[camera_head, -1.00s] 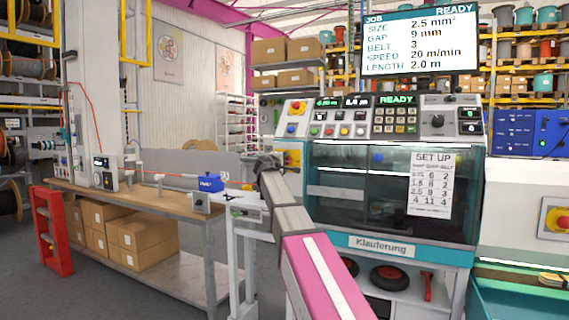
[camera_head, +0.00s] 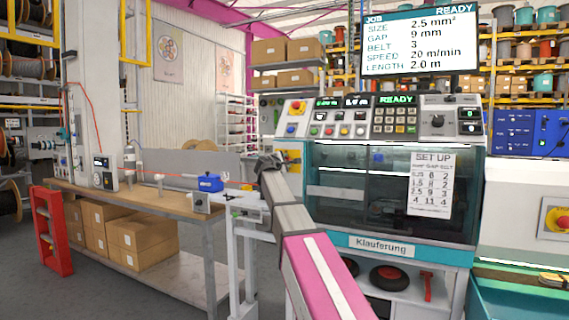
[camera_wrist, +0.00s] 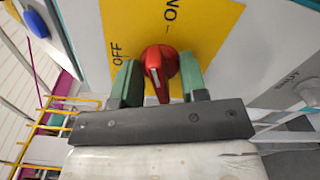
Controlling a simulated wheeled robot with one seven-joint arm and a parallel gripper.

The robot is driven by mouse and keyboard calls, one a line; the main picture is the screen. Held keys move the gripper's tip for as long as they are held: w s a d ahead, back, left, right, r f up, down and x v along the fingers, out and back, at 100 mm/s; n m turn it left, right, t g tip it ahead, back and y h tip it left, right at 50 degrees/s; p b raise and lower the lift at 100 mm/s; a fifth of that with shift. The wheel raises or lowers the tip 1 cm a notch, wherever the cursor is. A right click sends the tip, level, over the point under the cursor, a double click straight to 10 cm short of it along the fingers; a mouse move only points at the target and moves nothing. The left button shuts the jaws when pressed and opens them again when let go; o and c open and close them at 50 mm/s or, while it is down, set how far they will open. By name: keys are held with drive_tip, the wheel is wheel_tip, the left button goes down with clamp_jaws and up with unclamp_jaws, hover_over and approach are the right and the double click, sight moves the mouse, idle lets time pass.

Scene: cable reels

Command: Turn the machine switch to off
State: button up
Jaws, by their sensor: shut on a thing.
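The red machine switch (camera_wrist: 160,66) sits on a yellow plate (camera_wrist: 208,22) in the wrist view. The plate carries the word OFF at the left and ON at the top. My gripper (camera_wrist: 158,84) has its green fingers on either side of the red knob and is shut on it. The knob has a white mark on its near end; I cannot tell exactly which label it lines up with. In the head view, the yellow plate (camera_head: 293,157) shows at the left side of the machine (camera_head: 330,207), and my arm's end hides the fingers.
A blue button (camera_wrist: 36,23) lies left of the plate in the wrist view. A workbench (camera_head: 140,202) with a blue device (camera_head: 210,183) stands left of my arm. The monitor (camera_head: 419,43) above the machine reads READY.

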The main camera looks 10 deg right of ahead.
drive_tip(key=n, duration=0.5)
drive_tip(key=shift+n, duration=0.3)
drive_tip(key=n, duration=0.6)
drive_tip(key=shift+n, duration=0.3)
drive_tip(key=o, duration=0.3)
drive_tip(key=shift+n, duration=0.4)
drive_tip(key=o, duration=0.4)
drive_tip(key=v, duration=0.8)
